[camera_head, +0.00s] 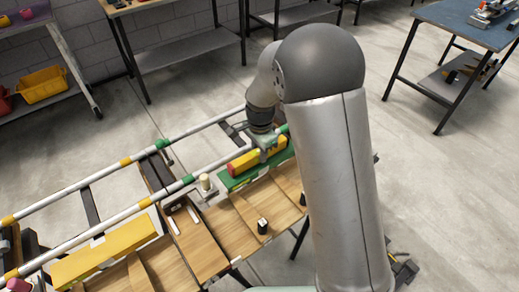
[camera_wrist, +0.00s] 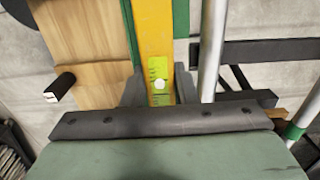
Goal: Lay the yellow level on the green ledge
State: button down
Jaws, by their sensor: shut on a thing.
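The yellow level (camera_head: 246,165), with a red end, lies along the green ledge (camera_head: 227,182) in the head view. My gripper (camera_head: 266,147) is shut on the level from above, toward its far part; my arm hides some of that end. In the wrist view the level (camera_wrist: 153,35) runs straight away between my two fingers (camera_wrist: 159,92), its green-yellow vial close to the jaws. Green of the ledge (camera_wrist: 181,30) shows on both sides of the level, so the two are lined up. I cannot tell whether the level touches the ledge or hangs slightly above it.
Two long pale rails (camera_head: 130,212) with coloured bands run beside the ledge, one close to my gripper. A small black block (camera_head: 262,226) stands on the wooden boards. A wide yellow slab (camera_head: 105,250) lies at the lower left. A pale post (camera_head: 205,182) stands near the level's red end.

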jog(key=shift+f, duration=0.1)
jog(key=c, duration=1.1)
grip_release()
jog(key=shift+o, duration=0.2)
notch_tip(320, 180, up, 18)
jog(key=shift+f+p, duration=0.25)
jog(key=shift+p, duration=0.05)
jog(key=shift+d, duration=0.1)
